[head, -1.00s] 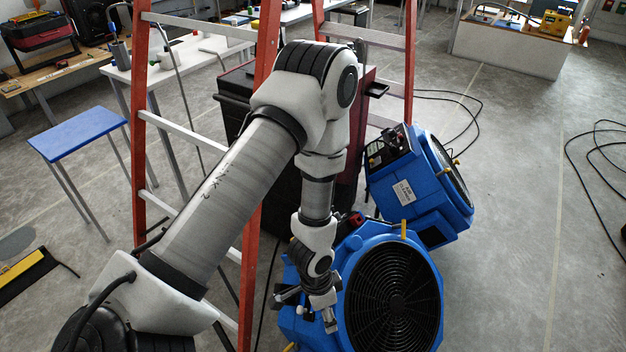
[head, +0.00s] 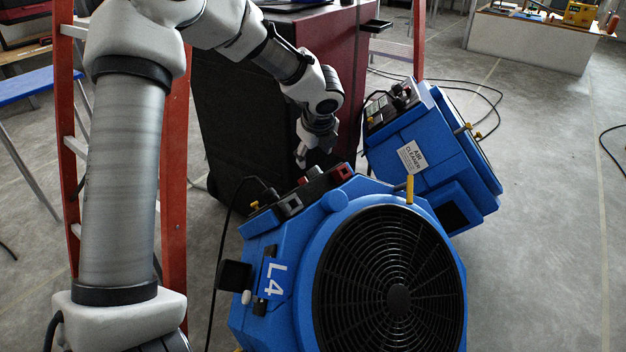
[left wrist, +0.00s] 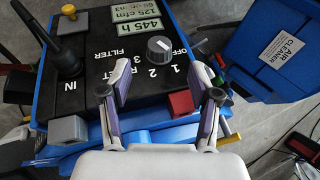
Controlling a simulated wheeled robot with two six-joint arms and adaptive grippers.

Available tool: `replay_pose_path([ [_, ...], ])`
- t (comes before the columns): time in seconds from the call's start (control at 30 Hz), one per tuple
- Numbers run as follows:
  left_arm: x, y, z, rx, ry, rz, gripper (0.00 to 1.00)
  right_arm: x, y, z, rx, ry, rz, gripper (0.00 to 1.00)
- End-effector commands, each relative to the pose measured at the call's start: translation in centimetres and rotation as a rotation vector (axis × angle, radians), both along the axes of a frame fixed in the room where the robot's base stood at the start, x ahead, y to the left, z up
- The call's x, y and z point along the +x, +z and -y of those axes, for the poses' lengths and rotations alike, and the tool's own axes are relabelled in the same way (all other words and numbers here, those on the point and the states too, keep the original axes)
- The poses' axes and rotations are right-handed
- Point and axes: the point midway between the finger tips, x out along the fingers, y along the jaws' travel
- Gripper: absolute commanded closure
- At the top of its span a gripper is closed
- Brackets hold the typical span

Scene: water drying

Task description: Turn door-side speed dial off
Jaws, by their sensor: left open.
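A grey speed dial (left wrist: 160,46) with a white mark sits on the black control panel (left wrist: 100,60) of the near blue air cleaner (head: 250,260), marked L4. Beside the dial are the labels OFF, 1, 2 and 3; I cannot tell exactly which one the mark points to. My left gripper (head: 303,156) is above the panel end of this cleaner. In the left wrist view the gripper (left wrist: 162,72) is open and empty, its fingers spread on either side below the dial, apart from it. A second blue air cleaner (head: 400,155) stands behind to the right.
A dark red cabinet (head: 340,70) stands behind my gripper. An orange ladder (head: 174,180) is at the left. In the left wrist view, a black post (left wrist: 66,50) and a red block (left wrist: 181,102) stand near the dial.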

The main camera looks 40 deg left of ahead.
Motion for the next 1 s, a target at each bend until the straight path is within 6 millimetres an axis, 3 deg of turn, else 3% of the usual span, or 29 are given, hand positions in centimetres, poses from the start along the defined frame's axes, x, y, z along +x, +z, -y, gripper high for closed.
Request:
replay_pose_path([
  [0.3, 1.5, -5.6, -1.8, -0.005, 0.002, -0.002, 0.38, 0.0, -2.9, 0.0, 0.0, 0.0, 0.0, 0.6],
  [0.63, 1.8, -6.2, -2.1, -0.005, 0.002, -0.001, 0.38, 0.0, -3.0, 0.0, 0.0, 0.0, 0.0, 0.6],
  [0.67, 1.8, -6.2, -2.1, -0.005, 0.002, -0.001, 0.45, 0.0, -3.0, 0.0, 0.0, 0.0, 0.0, 0.6],
  [0.8, 1.8, -6.2, -2.1, -0.006, 0.002, -0.001, 0.94, 0.0, -3.0, 0.0, 0.0, 0.0, 0.0, 0.6],
  [1.0, 1.8, -6.2, -2.1, -0.006, 0.002, -0.002, 0.98, 0.0, -2.9, 0.0, 0.0, 0.0, 0.0, 0.6],
])
